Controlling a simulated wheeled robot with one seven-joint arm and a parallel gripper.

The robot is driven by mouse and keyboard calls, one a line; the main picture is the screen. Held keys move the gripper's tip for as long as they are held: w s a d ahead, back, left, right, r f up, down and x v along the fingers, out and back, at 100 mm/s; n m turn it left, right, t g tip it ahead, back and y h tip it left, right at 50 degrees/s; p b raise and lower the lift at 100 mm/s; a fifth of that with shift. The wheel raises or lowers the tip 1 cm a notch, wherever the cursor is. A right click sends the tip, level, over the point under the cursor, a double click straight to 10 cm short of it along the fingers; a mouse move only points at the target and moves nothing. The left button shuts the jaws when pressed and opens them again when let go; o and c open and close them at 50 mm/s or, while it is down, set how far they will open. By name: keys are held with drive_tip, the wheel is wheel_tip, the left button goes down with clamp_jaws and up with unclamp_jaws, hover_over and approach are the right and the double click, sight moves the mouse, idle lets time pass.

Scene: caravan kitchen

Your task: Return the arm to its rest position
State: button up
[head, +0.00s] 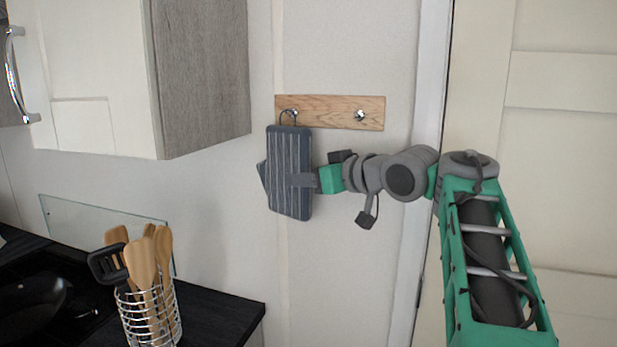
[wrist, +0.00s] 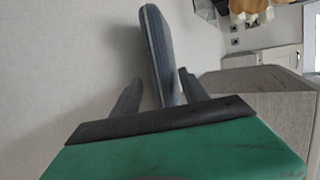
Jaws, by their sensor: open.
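My arm reaches in from the right of the head view to the wall. My gripper (head: 296,180) is at a dark blue striped pot holder (head: 285,150), with one finger in front of its face. The pot holder hangs by a loop from the left hook (head: 289,115) of a wooden rail (head: 325,108). In the wrist view the pot holder (wrist: 157,50) shows edge-on between the two fingers of my gripper (wrist: 156,77). The fingers stand apart, with gaps visible beside the cloth. The far finger is hidden in the head view.
The right hook (head: 360,115) is empty. A wall cupboard (head: 170,80) is at the upper left. A wire utensil holder (head: 150,315) with wooden spoons stands on the dark worktop (head: 225,315). A pale door (head: 560,150) is close to my arm on the right.

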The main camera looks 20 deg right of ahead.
drive_tip(key=v, duration=0.8)
drive_tip(key=a+f+m+g+h, duration=0.1)
drive_tip(key=a+f+m+g, duration=0.15)
drive_tip(key=f, duration=0.55)
drive_tip(key=a+f+m+g+h, duration=0.1)
drive_tip(key=a+f+h, duration=0.1)
drive_tip(key=a+f, duration=0.35)
drive_tip(key=s+f+g+h+p, duration=0.1)
drive_tip(key=s+f+g, duration=0.2)
drive_tip(key=s+f, duration=0.6)
drive_tip(key=s+f+m+g+h+p, duration=0.1)
drive_tip(key=s+f+g, duration=0.3)
drive_tip(key=s+f, duration=0.5)
wheel_tip(320, 180, down, 7)
drive_tip(key=shift+s+a+r+h, duration=0.1)
drive_tip(key=shift+s+a+h, duration=0.1)
drive_tip(key=shift+s+h, duration=0.3)
drive_tip(key=shift+w+a, duration=0.1)
drive_tip(key=shift+w, duration=0.05)
